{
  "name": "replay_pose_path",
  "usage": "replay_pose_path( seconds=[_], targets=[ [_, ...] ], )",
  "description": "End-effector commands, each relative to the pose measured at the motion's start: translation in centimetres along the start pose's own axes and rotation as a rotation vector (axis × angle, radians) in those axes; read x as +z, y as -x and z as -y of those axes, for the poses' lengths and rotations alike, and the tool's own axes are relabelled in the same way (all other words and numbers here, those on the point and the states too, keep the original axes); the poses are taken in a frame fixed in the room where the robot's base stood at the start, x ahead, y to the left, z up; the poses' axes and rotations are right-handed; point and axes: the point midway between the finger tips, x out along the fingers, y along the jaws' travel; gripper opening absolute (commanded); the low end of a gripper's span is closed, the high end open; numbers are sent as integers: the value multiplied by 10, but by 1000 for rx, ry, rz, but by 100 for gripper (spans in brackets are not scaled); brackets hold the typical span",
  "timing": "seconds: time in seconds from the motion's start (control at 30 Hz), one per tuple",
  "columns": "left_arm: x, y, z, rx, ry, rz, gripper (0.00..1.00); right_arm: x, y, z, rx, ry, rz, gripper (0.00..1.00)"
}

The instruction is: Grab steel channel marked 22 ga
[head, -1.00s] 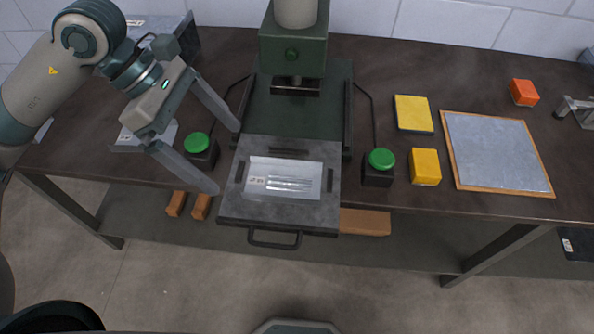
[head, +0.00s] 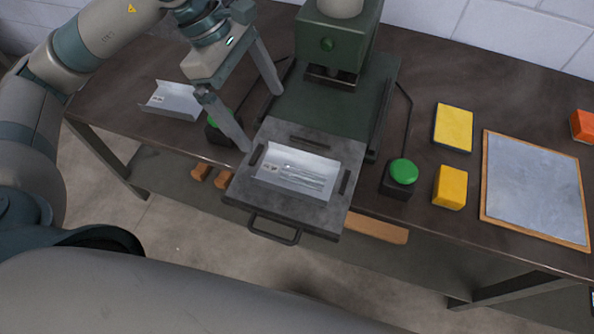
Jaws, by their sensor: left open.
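One bent steel channel (head: 297,172) with a small label lies in the pull-out tray (head: 325,215) of the green press. A second steel channel (head: 178,101) with a label lies on the table at the left. Both labels are too small to read, so I cannot tell which one is marked 22 ga. My left gripper (head: 262,120) is open and empty, its fingers apart near the tray's back left corner. It appears above the table and touches neither channel. Its near finger partly hides a green button at the left. My right gripper is out of view.
The green press (head: 335,45) stands behind the tray. A green button (head: 403,172) on a black box is right of it. Yellow blocks (head: 453,128), a wood-edged grey board (head: 535,190) and an orange block (head: 583,126) are farther right. The tray handle (head: 274,232) overhangs the table's front edge.

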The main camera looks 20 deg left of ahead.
Motion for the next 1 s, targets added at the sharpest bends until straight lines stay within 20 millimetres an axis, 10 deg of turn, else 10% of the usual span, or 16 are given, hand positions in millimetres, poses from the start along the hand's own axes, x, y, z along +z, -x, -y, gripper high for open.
replay_pose_path(
  seconds=[0.4, 1.0],
  targets=[
    [1, -65, 3, -7, 1, 0, 100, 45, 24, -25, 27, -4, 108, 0],
    [1, -114, 1, 0, -1, 0, 100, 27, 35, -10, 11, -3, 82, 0]
  ],
)
